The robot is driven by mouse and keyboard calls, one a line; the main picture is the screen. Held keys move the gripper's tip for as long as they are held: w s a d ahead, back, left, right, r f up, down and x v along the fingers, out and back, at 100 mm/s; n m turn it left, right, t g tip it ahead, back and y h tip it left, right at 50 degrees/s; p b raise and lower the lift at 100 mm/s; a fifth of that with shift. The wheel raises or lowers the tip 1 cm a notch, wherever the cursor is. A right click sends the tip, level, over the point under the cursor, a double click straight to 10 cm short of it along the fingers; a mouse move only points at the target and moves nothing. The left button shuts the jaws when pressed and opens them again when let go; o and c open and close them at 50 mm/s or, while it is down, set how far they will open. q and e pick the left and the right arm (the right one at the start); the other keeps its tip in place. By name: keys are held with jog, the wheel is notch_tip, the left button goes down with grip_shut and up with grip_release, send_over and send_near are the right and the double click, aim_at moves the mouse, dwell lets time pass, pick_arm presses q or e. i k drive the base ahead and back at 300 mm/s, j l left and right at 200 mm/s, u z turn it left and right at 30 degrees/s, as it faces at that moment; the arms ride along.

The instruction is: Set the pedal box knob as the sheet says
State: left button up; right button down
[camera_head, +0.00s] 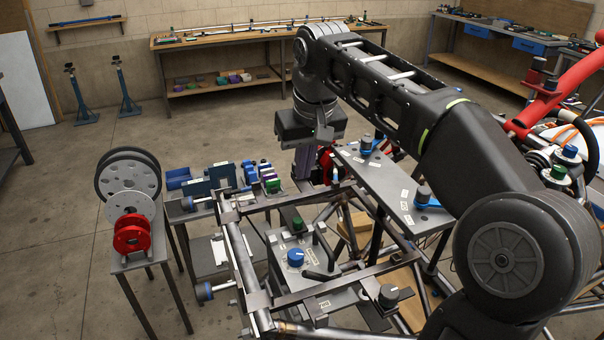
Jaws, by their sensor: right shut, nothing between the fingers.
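A grey box with a blue round knob (296,258) on its top sits inside the tube frame (240,262); a green block or knob (297,223) stands behind it. I cannot tell for sure that this is the pedal box, and its small labels are too small to read. A white sheet-like piece (221,248) lies on a low surface left of the frame; no writing is readable. My right gripper (304,172) is shut and empty, pointing down behind the blue knob and apart from it. My left gripper is out of view.
A grey plate (395,185) with dark knobs and blue levers lies right of my gripper. Another dark knob (388,295) is at the frame's near right. Blue bins (222,174) stand behind left; a stand with red and grey discs (132,235) is at left.

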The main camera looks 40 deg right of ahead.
aim_at(296, 255)
jog(key=k+j, duration=0.1)
jog(key=j, duration=0.25)
jog(key=k+j, duration=0.1)
jog(key=j, duration=0.2)
jog(key=k+j, duration=0.15)
jog(key=j, duration=0.2)
jog(key=k+j, duration=0.1)
jog(key=j, duration=0.25)
